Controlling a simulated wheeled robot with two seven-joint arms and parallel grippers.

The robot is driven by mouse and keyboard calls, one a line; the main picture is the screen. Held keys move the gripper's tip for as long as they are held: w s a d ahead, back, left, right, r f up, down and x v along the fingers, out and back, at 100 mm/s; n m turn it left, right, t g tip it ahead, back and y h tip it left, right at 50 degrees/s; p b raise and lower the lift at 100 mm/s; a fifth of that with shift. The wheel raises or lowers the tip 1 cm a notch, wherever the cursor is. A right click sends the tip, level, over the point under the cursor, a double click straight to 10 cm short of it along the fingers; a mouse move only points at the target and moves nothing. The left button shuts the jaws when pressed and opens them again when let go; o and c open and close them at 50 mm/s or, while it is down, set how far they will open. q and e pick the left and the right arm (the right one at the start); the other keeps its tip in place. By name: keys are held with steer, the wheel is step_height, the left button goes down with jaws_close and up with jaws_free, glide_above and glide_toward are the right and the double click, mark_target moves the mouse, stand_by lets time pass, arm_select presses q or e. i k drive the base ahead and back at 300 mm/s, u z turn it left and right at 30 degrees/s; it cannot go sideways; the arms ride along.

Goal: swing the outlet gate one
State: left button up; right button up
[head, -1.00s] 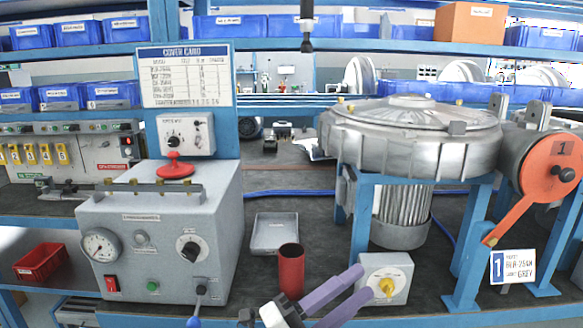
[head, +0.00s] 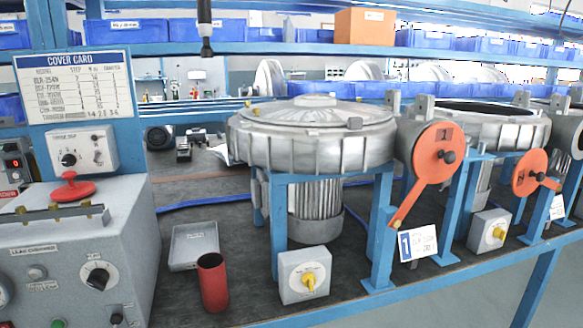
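The outlet gate one is an orange disc (head: 437,152) marked 1 with a dark centre knob, on the outlet at the right side of the first blower (head: 310,135). Its orange lever arm (head: 406,207) slants down and left, ending at the blue frame above the number 1 card (head: 417,243). Neither of my grippers shows in the head view, and nothing touches the gate.
A second blower (head: 475,120) to the right has its own orange gate (head: 529,172) with a short lever pointing right. Switch boxes with yellow knobs (head: 308,282) (head: 499,233) stand before the blowers. A red cup (head: 212,283) and grey tray (head: 193,246) sit left.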

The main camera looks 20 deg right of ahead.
mark_target(438, 154)
steer(key=z, duration=1.25)
steer(key=k, duration=0.65)
steer(key=z, duration=0.5)
steer(key=i, duration=0.7)
steer(key=z, duration=0.1)
